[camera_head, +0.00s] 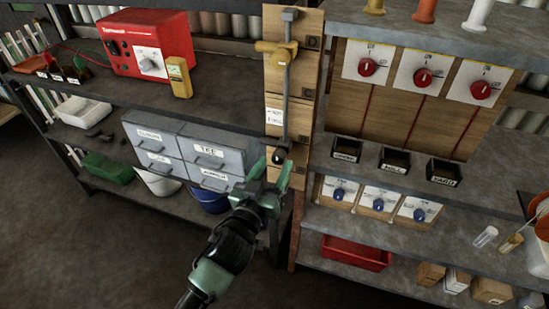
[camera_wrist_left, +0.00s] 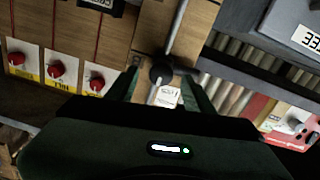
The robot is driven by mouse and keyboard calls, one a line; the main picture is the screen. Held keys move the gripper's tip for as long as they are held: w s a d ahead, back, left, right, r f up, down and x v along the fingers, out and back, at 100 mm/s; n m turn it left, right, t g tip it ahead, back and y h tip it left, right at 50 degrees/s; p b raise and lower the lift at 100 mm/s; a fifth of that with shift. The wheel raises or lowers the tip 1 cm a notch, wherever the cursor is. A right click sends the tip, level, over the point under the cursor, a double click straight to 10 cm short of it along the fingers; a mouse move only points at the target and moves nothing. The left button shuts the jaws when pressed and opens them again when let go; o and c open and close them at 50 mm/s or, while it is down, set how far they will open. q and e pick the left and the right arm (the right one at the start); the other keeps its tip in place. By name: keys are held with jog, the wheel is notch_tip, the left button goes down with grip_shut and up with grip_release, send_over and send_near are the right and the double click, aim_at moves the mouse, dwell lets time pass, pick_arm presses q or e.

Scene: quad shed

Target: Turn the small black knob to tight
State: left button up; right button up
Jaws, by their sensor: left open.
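The small black knob (camera_head: 279,156) sits at the lower end of a grey pipe (camera_head: 286,95) on an upright wooden board (camera_head: 273,82). My left gripper (camera_head: 271,172) is open just below and in front of the knob, its green fingers pointing up at it. In the left wrist view the knob (camera_wrist_left: 160,73) shows between and just beyond the open fingers (camera_wrist_left: 163,90). No contact with it is visible. A small white card (camera_wrist_left: 165,97) shows beside the knob. Its print is too small to read. My right gripper is not in view.
A brass valve (camera_head: 278,51) is higher on the pipe. Grey drawers (camera_head: 190,148) stand left of the board, with a red box (camera_head: 150,42) above. Red knobs (camera_head: 366,67), black bins (camera_head: 394,159) and blue knobs (camera_head: 379,204) are on the right. Open floor lies in front.

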pick_arm(q)
jog(key=shift+w+d, duration=0.2)
jog(key=shift+w, duration=0.5)
jog(key=shift+w+d, duration=0.25)
jog(key=shift+w, duration=0.35)
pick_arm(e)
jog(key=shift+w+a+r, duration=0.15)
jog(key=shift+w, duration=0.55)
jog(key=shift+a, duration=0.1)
pick_arm(q)
grip_shut()
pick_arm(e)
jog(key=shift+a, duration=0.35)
